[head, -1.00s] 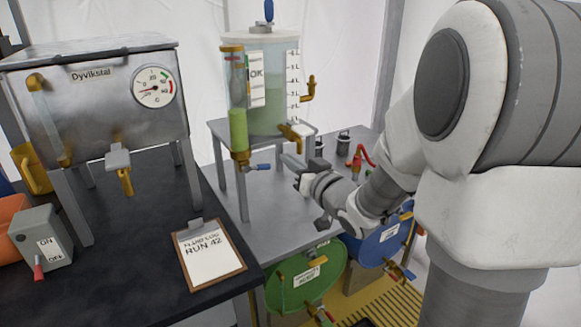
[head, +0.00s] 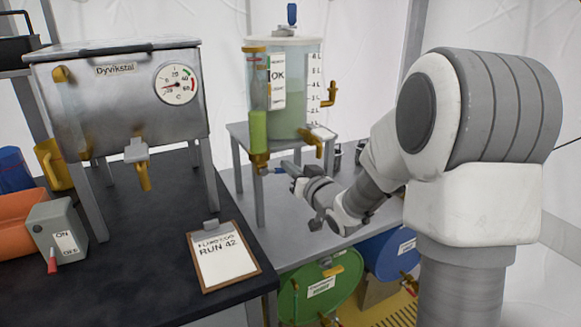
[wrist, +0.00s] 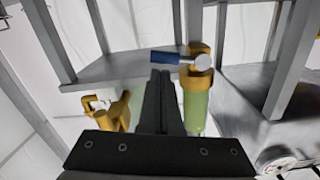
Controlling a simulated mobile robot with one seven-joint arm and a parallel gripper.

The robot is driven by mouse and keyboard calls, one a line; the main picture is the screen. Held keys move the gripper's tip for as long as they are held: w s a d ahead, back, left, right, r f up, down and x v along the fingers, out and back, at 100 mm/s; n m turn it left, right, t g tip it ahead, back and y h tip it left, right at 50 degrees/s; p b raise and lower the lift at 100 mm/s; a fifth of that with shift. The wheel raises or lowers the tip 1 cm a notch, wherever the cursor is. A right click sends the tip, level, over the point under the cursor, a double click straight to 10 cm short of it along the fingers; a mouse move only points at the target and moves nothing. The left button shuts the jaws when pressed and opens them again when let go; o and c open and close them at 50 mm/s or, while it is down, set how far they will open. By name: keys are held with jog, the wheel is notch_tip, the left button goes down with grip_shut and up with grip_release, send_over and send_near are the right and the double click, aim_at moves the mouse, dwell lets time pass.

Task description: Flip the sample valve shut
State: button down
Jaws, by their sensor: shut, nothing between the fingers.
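A small valve with a blue lever (head: 274,170) sits on the brass fitting (head: 259,160) under the green-filled tube (head: 258,126) of the clear tank. I take it for the sample valve. In the wrist view the blue lever (wrist: 170,58) sticks out sideways, across the line of the green tube (wrist: 195,108). My gripper (head: 289,168) is shut and empty, right beside the lever in the head view. In the wrist view my shut fingertips (wrist: 164,76) lie just below the lever; I cannot tell whether they touch it.
The clear tank (head: 299,60) stands on a grey stand (head: 240,132), with a brass tap (head: 313,138) near the gripper. A steel heater tank (head: 110,105), switch box (head: 58,230) and clipboard (head: 222,256) occupy the dark table. Green (head: 318,294) and blue (head: 393,248) drums sit below.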

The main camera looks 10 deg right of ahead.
jog(key=shift+f+m, duration=0.45)
jog(key=shift+m, duration=0.35)
jog(key=a+f+m+p, duration=0.3)
jog(key=f+m, duration=0.2)
jog(key=m, duration=0.8)
jog(key=shift+s+f+m+y, duration=0.25)
jog(key=shift+s+m+y, duration=0.15)
jog(key=shift+s, duration=0.05)
jog(key=shift+a, duration=0.15)
dwell(0.3)
dwell(0.4)
